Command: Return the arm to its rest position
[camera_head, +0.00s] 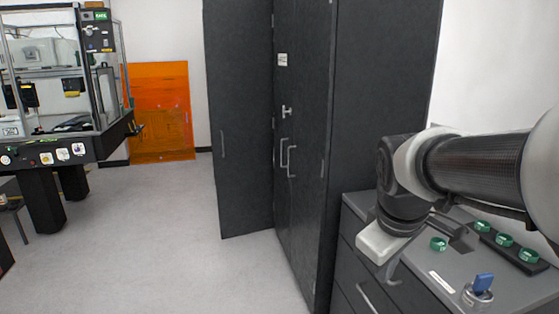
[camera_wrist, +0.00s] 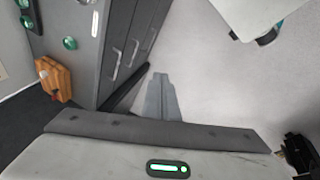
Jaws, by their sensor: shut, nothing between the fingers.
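My arm reaches in from the right edge of the head view, bent at a dark joint with the wrist pointing down. My gripper (camera_head: 393,274) hangs at the front left edge of the grey drawer cabinet (camera_head: 358,203), below a white wrist housing. It is shut and empty, and no object is held. Its fingers are small and partly hard to make out. I cannot tell whether it is in front of the cabinet or above its edge. The wrist view looks down on the floor and the drawer fronts (camera_wrist: 118,50).
Several green rings (camera_head: 438,243) and a blue-topped metal piece (camera_head: 482,284) are on the cabinet top. A tall dark cabinet (camera_head: 240,110) has a door standing open. An orange panel (camera_head: 160,110) leans on the far wall; an instrument bench (camera_head: 70,150) stands left. The middle floor is clear.

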